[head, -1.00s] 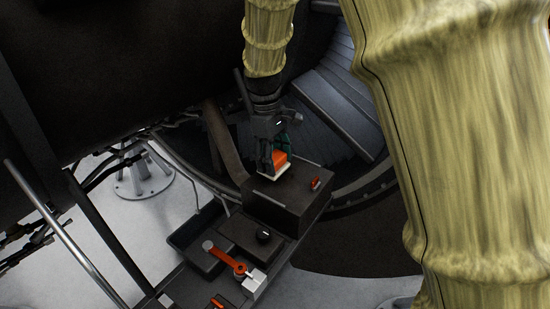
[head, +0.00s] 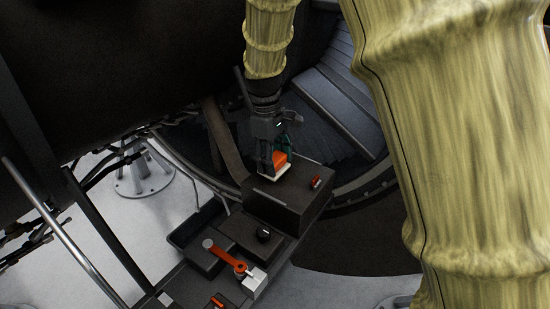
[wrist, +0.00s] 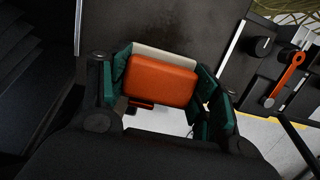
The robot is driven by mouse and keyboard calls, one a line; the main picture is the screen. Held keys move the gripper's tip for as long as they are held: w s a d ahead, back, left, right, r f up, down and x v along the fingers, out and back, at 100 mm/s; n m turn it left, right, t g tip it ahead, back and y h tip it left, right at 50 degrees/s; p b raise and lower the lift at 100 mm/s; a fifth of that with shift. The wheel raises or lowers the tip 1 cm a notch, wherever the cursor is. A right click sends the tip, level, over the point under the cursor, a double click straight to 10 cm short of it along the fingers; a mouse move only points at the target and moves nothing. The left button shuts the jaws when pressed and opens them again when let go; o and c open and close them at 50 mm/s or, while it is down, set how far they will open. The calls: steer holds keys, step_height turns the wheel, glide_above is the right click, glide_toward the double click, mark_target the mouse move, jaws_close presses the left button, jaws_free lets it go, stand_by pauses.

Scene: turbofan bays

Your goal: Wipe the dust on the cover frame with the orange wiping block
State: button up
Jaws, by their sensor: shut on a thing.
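The orange wiping block (head: 280,158) has a pale pad on its underside. My gripper (head: 273,160) is shut on it. In the wrist view the orange block (wrist: 160,80) sits between the green finger pads of my gripper (wrist: 165,85). The block is upright at the top of a dark raised box (head: 285,205), near its far left part. I cannot tell whether the pad touches the surface. The dark surface also shows in the wrist view (wrist: 195,28). I cannot make out any dust, and I cannot tell which part is the cover frame.
A small red-orange piece (head: 315,182) lies on the box top to the right. A curved brown bar (head: 224,150) rises behind.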

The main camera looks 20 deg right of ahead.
steer(key=shift+f, duration=0.1)
steer(key=shift+s+d, duration=0.65)
steer(key=shift+s, duration=0.15)
steer(key=shift+s+d, duration=0.6)
steer(key=shift+s, duration=0.2)
steer(key=shift+s+d, duration=1.05)
steer(key=shift+s, duration=0.3)
steer(key=shift+s+d+f, duration=0.15)
steer(key=shift+s+f, duration=0.05)
steer(key=shift+w+a+f, duration=0.1)
steer(key=shift+w+a, duration=0.7)
steer(key=shift+w, duration=0.25)
steer(key=shift+w+a+f, duration=0.1)
steer(key=shift+w+a, duration=0.75)
steer(key=shift+w, duration=0.15)
steer(key=shift+w+a+f, duration=0.1)
steer(key=shift+w+a, duration=0.7)
steer(key=shift+w, duration=0.25)
steer(key=shift+w+d, duration=0.1)
steer(key=shift+w, duration=0.05)
